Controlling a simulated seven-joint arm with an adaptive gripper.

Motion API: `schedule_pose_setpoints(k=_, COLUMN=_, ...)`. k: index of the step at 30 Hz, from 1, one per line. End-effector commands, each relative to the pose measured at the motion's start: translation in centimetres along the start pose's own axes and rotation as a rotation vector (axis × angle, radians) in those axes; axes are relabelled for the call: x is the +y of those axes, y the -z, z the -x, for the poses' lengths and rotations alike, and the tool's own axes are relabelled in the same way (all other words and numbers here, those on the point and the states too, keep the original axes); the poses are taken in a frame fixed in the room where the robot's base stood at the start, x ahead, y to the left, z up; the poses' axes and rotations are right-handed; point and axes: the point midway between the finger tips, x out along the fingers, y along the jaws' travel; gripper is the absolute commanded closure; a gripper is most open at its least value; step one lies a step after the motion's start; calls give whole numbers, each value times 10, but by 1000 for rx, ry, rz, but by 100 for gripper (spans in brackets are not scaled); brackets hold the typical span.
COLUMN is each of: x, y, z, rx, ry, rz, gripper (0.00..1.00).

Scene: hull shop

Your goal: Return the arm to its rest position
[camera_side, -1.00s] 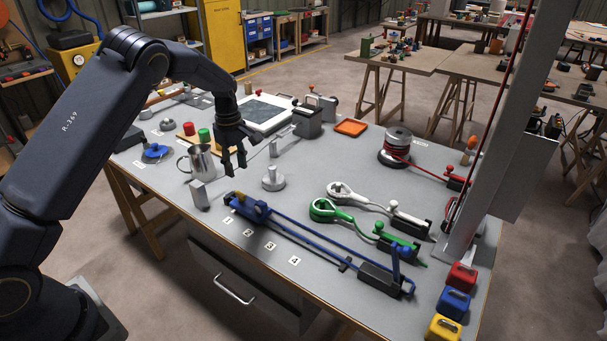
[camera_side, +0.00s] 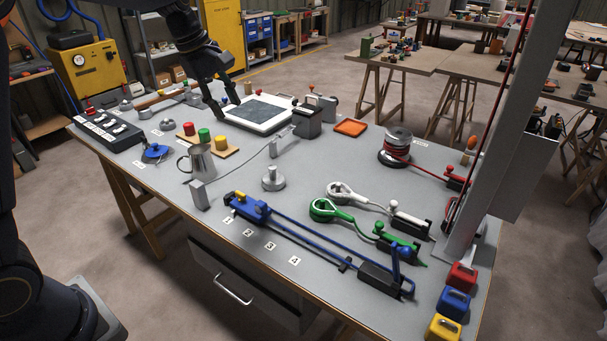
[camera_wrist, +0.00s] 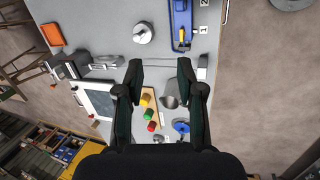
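My gripper (camera_side: 228,110) hangs high over the back left part of the grey workbench (camera_side: 315,165) in the side view. In the wrist view my gripper (camera_wrist: 166,72) has its two dark fingers spread apart with nothing held between them. Below it in the wrist view lie the wooden board with red, green and yellow pegs (camera_wrist: 149,112) and the metal jug (camera_wrist: 178,95). Most of my arm is at the left edge of the side view, and its upper part is cut off by the top of the picture.
The bench holds a white-framed tablet (camera_side: 258,112), a black switch box (camera_side: 106,130), a blue clamp fixture (camera_side: 250,207), a metal knobbed weight (camera_side: 273,178) and a cable spool (camera_side: 397,143). A grey post (camera_side: 480,180) stands at the right. Free bench surface lies around the weight.

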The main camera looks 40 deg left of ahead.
Motion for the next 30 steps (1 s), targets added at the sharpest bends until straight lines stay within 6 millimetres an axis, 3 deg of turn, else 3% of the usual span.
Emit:
schedule_pose_setpoints(k=1, x=-12, y=-14, z=27, rx=-12, ry=-42, rz=-56, gripper=62)
schedule_pose_setpoints(k=3, x=-31, y=-33, z=56, rx=-17, ry=-88, rz=-159, gripper=62)
schedule_pose_setpoints(k=6, x=-67, y=-59, z=87, rx=-6, ry=-144, rz=-334, gripper=62)
schedule_pose_setpoints(k=10, x=-122, y=-88, z=110, rx=48, ry=-194, rz=-607, gripper=62)
schedule_pose_setpoints(k=14, x=-176, y=-106, z=108, rx=132, ry=-200, rz=-897, gripper=62)
schedule_pose_setpoints(k=19, x=-233, y=-110, z=78, rx=221, ry=-113, rz=-1273, gripper=62)
schedule_pose_setpoints(k=22, x=-243, y=-106, z=64, rx=223, ry=-56, rz=-1410, gripper=62)
schedule_pose_setpoints(k=30, x=-241, y=-105, z=66, rx=236, ry=-52, rz=-1495, gripper=62)
